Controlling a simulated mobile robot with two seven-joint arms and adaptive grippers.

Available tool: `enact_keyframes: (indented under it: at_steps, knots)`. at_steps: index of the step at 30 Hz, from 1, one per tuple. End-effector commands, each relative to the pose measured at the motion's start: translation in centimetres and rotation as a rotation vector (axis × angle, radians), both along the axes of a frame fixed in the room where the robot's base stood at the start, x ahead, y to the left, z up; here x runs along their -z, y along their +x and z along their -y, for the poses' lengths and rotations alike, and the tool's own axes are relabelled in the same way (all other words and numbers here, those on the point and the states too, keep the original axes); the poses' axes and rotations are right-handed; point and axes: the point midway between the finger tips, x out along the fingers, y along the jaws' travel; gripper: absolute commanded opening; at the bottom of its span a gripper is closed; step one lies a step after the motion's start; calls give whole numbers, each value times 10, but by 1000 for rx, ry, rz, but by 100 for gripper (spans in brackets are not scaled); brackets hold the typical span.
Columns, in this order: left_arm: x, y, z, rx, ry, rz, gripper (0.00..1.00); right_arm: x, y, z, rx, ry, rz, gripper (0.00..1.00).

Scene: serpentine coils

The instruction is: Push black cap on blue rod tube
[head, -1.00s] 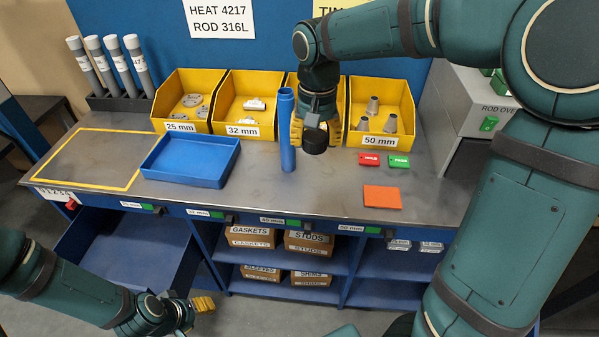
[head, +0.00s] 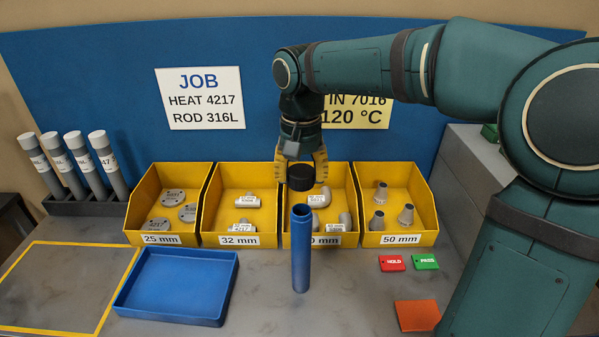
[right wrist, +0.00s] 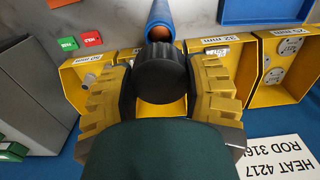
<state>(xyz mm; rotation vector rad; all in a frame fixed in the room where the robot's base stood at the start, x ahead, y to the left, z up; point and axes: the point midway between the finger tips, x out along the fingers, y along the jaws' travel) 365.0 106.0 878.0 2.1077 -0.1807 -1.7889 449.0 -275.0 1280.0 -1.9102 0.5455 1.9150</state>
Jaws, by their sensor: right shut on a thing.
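The blue rod tube (head: 301,250) stands upright on the bench in the head view, its open top (right wrist: 158,33) facing up and uncovered. My right gripper (head: 301,172) is shut on the black cap (head: 301,179), with yellow fingers on both sides of it. The cap is apart from the tube, held higher than its mouth and looking a little behind it. In the right wrist view the cap (right wrist: 161,75) sits between the fingers, with the tube's orange-lined opening just beyond it. My left gripper is out of the head view now.
Yellow bins of fittings (head: 400,239) line the back of the bench, behind the tube. A blue tray (head: 178,286) lies left of the tube. Red (head: 391,263) and green (head: 425,261) tags and an orange pad (head: 417,315) lie to the right. Capped grey tubes (head: 103,160) stand far left.

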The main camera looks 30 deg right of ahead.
Motion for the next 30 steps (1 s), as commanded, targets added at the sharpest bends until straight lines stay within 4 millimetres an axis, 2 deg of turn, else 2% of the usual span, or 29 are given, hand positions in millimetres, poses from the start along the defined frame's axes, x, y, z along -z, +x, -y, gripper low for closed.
enact_keyframes:
  at_steps: [8,19,24,30]
  knots:
    - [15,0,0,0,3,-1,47,15,0,0,-1,0,0,34]
    - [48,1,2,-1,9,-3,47,46,0,0,-1,0,0,34]
    - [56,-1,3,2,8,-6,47,58,0,0,-1,0,-1,34]
    - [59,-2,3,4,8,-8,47,64,0,0,-1,0,0,34]
